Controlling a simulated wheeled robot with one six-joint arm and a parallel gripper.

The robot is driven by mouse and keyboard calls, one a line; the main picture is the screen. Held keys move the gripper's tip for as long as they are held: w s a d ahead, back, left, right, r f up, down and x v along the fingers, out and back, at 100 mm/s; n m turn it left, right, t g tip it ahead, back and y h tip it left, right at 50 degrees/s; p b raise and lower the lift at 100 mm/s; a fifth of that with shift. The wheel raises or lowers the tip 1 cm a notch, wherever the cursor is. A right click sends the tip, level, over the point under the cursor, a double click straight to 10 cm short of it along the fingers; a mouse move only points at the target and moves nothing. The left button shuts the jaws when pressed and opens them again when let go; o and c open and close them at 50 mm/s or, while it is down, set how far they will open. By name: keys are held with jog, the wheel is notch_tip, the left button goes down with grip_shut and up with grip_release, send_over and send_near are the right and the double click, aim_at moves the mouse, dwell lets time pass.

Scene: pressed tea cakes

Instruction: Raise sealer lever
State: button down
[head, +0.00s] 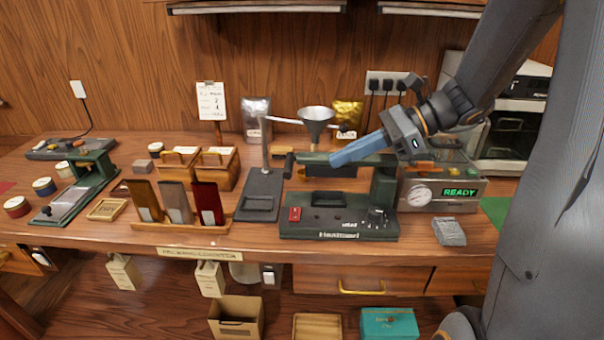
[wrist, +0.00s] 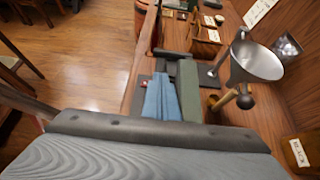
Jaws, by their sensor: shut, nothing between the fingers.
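The heat sealer (head: 338,222) is a dark green machine on the counter, with a red switch and a dial on its front. Its green lever (head: 308,157) lies roughly level above the base, hinged on a post at the right. A black handle (head: 289,166) is at its left end. My gripper (head: 334,159) is shut and empty, its blue fingers pointing left along the front of the lever. In the wrist view, my blue fingers (wrist: 160,82) lie alongside the green lever (wrist: 189,90), tips short of the dark crossbar handle (wrist: 172,54). I cannot tell whether they touch it.
A metal funnel (head: 316,118) on a stand is behind the lever. A machine with a READY display (head: 459,192) stands at right, a grey block (head: 449,232) before it. A rack of upright packets (head: 180,226) stands left. The counter's front strip is mostly clear.

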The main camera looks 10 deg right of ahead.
jog(key=shift+a, duration=0.1)
jog(key=p+x, duration=0.1)
jog(key=x, duration=0.9)
jog(key=shift+r, duration=0.15)
